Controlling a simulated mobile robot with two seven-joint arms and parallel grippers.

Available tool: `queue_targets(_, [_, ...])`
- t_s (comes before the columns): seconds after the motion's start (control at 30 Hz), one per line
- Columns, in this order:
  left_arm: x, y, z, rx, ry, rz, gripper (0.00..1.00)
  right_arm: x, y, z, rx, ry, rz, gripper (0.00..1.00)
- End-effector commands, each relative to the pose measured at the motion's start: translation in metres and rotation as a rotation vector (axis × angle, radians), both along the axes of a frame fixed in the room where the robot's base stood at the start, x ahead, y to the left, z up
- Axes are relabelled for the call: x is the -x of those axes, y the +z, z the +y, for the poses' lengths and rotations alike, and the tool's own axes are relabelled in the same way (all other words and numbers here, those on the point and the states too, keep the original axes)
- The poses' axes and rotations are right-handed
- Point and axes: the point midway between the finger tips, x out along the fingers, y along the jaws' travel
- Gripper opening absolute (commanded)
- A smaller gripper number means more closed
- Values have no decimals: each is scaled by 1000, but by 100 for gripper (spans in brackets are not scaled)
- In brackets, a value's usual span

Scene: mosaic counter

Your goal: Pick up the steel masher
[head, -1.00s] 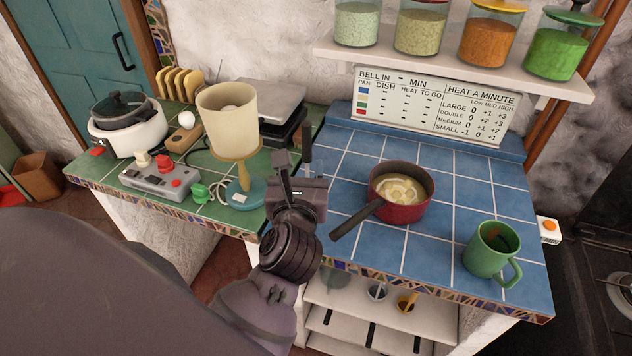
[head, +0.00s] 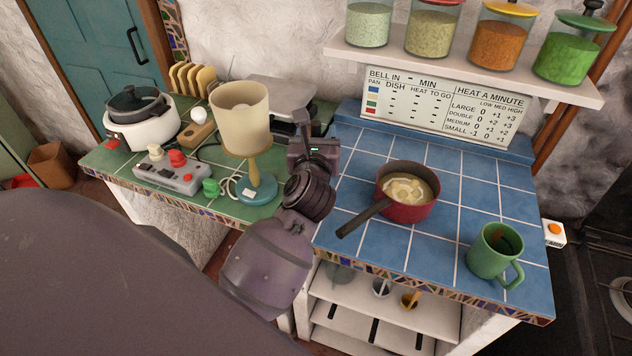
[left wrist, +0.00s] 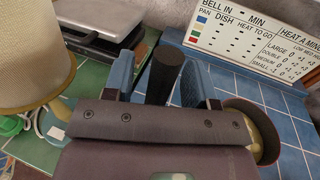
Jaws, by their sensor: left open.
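My left gripper (head: 314,148) is over the back of the counter, just right of the lamp, with its jaws apart. In the left wrist view its two blue-grey fingers stand on either side of a thick dark upright handle (left wrist: 164,77). This looks like the handle of the steel masher; its steel head is hidden behind the gripper body. I cannot tell whether either finger touches the handle. In the head view the gripper and wrist hide the masher. My right gripper is not in view.
A lamp (head: 241,115) stands close on the left, on the green tiles. A red saucepan (head: 407,207) with its handle pointing towards the front left and a green mug (head: 494,254) stand on the blue tiles. A sign (head: 445,108) leans at the back below a jar shelf (head: 460,66).

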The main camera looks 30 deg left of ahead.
Motion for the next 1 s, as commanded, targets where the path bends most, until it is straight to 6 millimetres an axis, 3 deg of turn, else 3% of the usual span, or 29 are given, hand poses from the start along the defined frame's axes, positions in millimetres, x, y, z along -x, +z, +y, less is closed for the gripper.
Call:
queue_targets(0.37, [-9, -1, 5, 1, 0, 1, 52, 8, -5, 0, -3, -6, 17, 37])
queue_targets(0.7, [-9, -1, 5, 1, 0, 1, 0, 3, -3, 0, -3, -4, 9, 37])
queue_targets(1.0, [-9, 3, 5, -1, 0, -1, 0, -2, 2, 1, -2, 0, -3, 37])
